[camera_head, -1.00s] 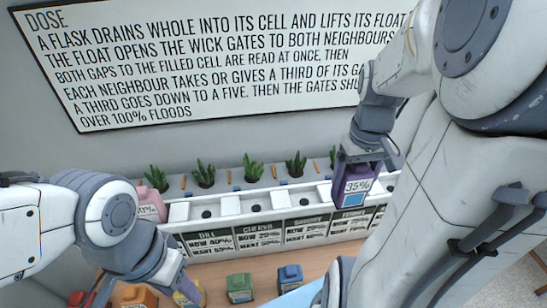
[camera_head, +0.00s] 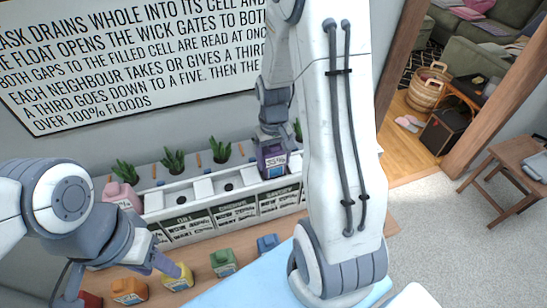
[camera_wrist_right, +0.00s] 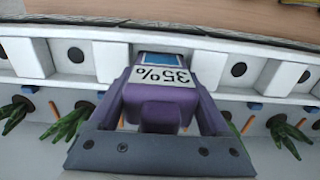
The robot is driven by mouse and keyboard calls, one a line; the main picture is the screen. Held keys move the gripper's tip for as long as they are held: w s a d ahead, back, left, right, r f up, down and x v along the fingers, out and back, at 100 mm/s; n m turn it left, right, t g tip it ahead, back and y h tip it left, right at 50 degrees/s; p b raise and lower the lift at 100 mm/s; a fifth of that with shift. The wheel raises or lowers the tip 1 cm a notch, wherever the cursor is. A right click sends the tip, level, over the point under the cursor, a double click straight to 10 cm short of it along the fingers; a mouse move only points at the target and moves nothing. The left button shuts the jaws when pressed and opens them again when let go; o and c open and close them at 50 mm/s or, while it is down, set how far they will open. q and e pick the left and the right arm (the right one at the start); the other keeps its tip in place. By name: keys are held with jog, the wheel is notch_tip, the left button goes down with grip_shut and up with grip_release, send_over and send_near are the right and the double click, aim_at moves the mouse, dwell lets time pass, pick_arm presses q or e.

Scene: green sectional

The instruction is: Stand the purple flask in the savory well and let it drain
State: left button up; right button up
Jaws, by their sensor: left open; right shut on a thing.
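The purple flask (camera_head: 273,163), labelled 35%, is held upright at the white trough (camera_head: 160,203), above the savory label (camera_head: 280,196). In the right wrist view the flask (camera_wrist_right: 160,112) lies between the two fingers of my right gripper (camera_wrist_right: 163,88), which is shut on it. My right gripper (camera_head: 272,148) also shows in the head view. The savory well is hidden by the flask, and I cannot tell whether its base is seated. My left gripper (camera_head: 165,264) is open, low at the left beside the yellow flask (camera_head: 178,279).
A pink flask (camera_head: 122,195) stands at the trough's left end. Orange (camera_head: 129,291), green (camera_head: 223,262) and blue (camera_head: 267,244) flasks stand on the wooden table in front. Several plants (camera_head: 174,161) grow behind the trough. A sign (camera_head: 130,70) hangs on the wall. My right arm hides the trough's right end.

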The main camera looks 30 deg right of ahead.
jog(key=shift+f, duration=0.35)
jog(key=shift+f, duration=0.15)
jog(key=o, duration=1.4)
notch_tip(320, 180, up, 11)
jog(key=shift+r+b, duration=0.2)
jog(key=shift+b, duration=0.55)
jog(key=shift+r, duration=0.5)
jog(key=s+a+r+n, duration=0.1)
jog(key=s+a+n, duration=0.2)
jog(key=a, duration=0.5)
jog(key=s+a+n, duration=0.2)
jog(key=a, duration=0.5)
jog(key=s+a+n+y, duration=0.1)
jog(key=s+a+n, duration=0.4)
jog(key=s+a, duration=0.4)
jog(key=s, duration=0.3)
jog(key=shift+s+f, duration=0.3)
jog(key=shift+f, duration=0.05)
